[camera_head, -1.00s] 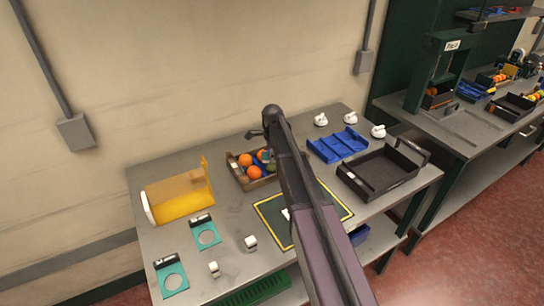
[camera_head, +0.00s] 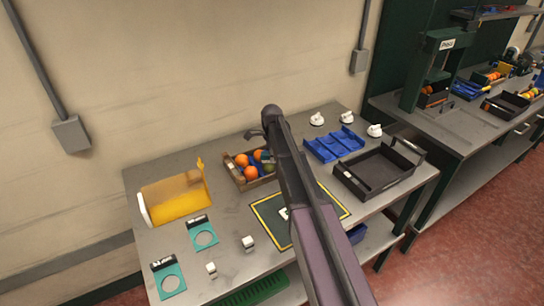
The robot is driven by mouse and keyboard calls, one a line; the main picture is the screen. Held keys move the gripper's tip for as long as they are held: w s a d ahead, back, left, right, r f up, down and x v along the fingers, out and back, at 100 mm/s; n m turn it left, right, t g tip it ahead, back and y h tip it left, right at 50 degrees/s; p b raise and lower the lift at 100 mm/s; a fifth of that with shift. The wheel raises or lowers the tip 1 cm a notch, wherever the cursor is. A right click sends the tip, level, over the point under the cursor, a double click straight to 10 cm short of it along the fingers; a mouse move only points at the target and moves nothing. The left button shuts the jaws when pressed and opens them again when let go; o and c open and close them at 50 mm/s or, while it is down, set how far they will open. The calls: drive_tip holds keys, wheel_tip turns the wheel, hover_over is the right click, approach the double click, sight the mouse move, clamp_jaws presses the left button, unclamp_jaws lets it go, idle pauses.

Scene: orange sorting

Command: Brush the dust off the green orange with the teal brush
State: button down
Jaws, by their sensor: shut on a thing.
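A wooden crate (camera_head: 234,176) stands at the back middle of the grey table, with several oranges (camera_head: 250,173) in it. A dark green fruit (camera_head: 269,168), which looks like the green orange, shows at its right side, partly covered by my arm. A small teal patch (camera_head: 266,156) shows just above it, beside my arm. It may be the teal brush, but it is too small to tell. My arm crosses the middle of the picture and hides the crate's right end. Dust cannot be made out.
A yellow bin (camera_head: 180,206) stands left. Two teal plates with round holes (camera_head: 205,237) lie in front of it. A blue divided tray (camera_head: 334,145), a black tray (camera_head: 382,174) and white knobbed objects (camera_head: 317,119) are right. A yellow-edged dark mat (camera_head: 270,221) lies under my arm.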

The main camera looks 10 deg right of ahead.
drive_tip(key=shift+w+a, duration=0.25)
drive_tip(key=shift+a, duration=1)
drive_tip(key=shift+d, duration=0.1)
drive_tip(key=shift+s+d, duration=0.15)
drive_tip(key=shift+d, duration=0.5)
drive_tip(key=shift+s+d, duration=0.15)
drive_tip(key=shift+d, duration=0.45)
drive_tip(key=shift+a, duration=0.2)
drive_tip(key=shift+w+a, duration=0.15)
drive_tip(key=shift+a, duration=0.45)
drive_tip(key=shift+w+a, duration=0.15)
drive_tip(key=shift+a, duration=0.45)
drive_tip(key=shift+d, duration=0.15)
